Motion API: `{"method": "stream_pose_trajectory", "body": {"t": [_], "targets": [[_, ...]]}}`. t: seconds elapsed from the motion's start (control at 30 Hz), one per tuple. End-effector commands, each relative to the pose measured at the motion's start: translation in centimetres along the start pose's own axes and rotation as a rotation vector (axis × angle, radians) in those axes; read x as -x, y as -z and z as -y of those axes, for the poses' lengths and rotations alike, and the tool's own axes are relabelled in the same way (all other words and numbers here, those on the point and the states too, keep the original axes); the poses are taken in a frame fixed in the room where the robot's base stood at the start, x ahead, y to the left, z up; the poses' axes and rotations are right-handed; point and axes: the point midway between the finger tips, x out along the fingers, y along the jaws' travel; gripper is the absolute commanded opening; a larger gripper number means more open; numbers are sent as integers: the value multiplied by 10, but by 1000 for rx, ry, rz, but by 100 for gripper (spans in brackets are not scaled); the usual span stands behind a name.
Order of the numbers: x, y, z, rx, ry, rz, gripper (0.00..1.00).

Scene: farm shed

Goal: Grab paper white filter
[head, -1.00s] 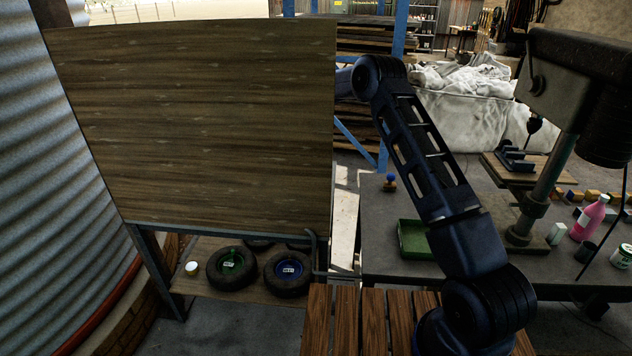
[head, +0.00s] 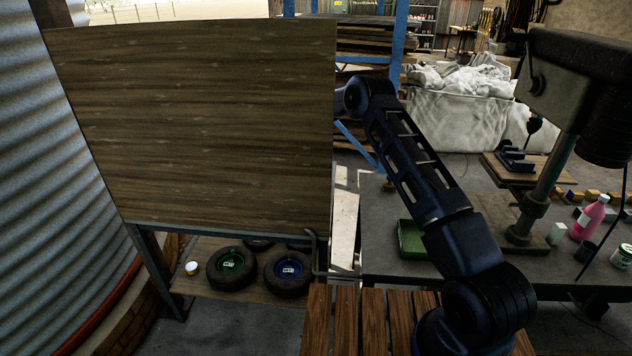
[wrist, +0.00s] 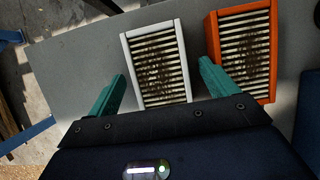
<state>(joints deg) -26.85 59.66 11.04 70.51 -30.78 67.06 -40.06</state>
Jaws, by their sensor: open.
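The white filter (wrist: 157,62) shows in the wrist view as a white-framed rectangle with pale pleats and dark dirt in the middle. It lies on a grey surface (wrist: 85,50). My gripper (wrist: 160,82) is open, its two teal fingers apart. The white filter's lower part lies between and beyond the fingers, and nothing is held. An orange-framed filter (wrist: 243,45) of the same kind lies to the right, close beside the right finger. I cannot tell whether that finger touches it. In the head view the filters and my gripper are hidden behind the large wooden board (head: 200,125).
In the head view, a grey table (head: 385,225) at right carries a green tray (head: 410,239), a drill press (head: 545,195) and a pink bottle (head: 588,218).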

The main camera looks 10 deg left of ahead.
Motion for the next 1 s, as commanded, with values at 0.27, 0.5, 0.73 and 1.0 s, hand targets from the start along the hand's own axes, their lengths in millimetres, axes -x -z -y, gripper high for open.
{"method": "stream_pose_trajectory", "body": {"t": [0.27,0.5,0.73,1.0], "targets": [[0,0,0,0,0,0,60],[1,0,0,0,0,0,36],[5,-2,0,-1,-1,-1,36],[47,-19,0,-3,-3,-2,36]]}}
